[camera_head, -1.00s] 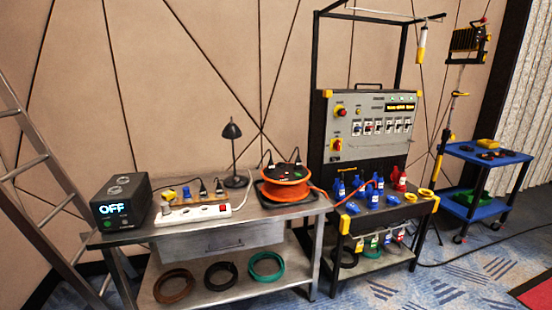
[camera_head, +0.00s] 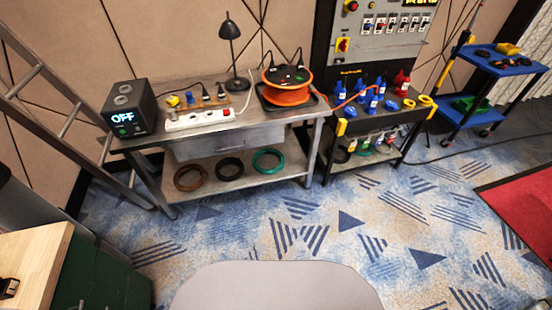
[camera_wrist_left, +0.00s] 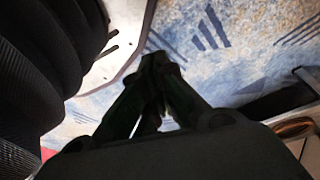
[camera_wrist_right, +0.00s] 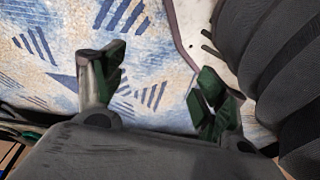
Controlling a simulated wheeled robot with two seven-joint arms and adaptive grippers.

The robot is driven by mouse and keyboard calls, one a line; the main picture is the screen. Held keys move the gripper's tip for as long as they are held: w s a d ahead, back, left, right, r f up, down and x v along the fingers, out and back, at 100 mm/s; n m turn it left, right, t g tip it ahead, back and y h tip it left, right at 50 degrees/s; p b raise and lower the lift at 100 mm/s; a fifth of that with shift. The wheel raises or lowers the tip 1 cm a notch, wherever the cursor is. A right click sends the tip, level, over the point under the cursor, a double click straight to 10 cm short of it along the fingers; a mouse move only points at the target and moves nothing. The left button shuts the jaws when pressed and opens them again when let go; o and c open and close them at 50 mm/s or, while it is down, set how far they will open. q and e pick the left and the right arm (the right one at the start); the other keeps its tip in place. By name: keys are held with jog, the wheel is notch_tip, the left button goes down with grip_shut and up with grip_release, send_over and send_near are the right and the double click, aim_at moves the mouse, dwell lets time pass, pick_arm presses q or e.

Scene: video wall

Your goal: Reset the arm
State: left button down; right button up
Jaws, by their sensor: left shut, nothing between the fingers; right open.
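My left gripper (camera_wrist_left: 160,75) shows in the left wrist view with its dark fingers together and nothing between them, above blue-patterned carpet. My right gripper (camera_wrist_right: 155,75) shows in the right wrist view with its two fingers spread wide apart and only carpet visible between them. Neither gripper nor arm shows in the head view. Part of my own base shows beside the fingers in both wrist views and at the bottom of the head view.
A metal workbench (camera_head: 255,165) carries a black box reading OFF (camera_head: 130,108), a power strip (camera_head: 200,118) and an orange cable reel (camera_head: 287,85). A panel stand (camera_head: 385,40), blue cart (camera_head: 500,65), ladder (camera_head: 75,120) and wood-topped cabinet (camera_head: 35,265) stand around. The carpet (camera_head: 400,225) ahead is open.

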pick_arm(q)
jog(key=s+a+r+p, duration=0.2)
jog(key=s+p, duration=0.5)
jog(key=s+a+r+g+y+p, duration=0.1)
jog(key=s+a+r+p, duration=0.2)
jog(key=s+p, duration=0.5)
jog(key=shift+a+g, duration=0.3)
jog(key=shift+a, duration=0.05)
pick_arm(e)
jog(key=s+d+r, duration=0.2)
jog(key=s, duration=0.5)
jog(key=s+d+r+g+h, duration=0.1)
jog(key=s+d+r, duration=0.2)
jog(key=s, duration=0.5)
jog(key=shift+d+g, duration=0.3)
jog(key=shift+d, duration=0.05)
pick_arm(q)
jog(key=shift+f, duration=0.15)
pick_arm(e)
jog(key=shift+f, duration=0.15)
pick_arm(q)
notch_tip(320, 180, down, 4)
jog(key=b, duration=0.4)
jog(key=shift+w+f, duration=0.1)
jog(key=shift+f, duration=0.05)
pick_arm(e)
notch_tip(320, 180, down, 4)
jog(key=shift+f, duration=0.15)
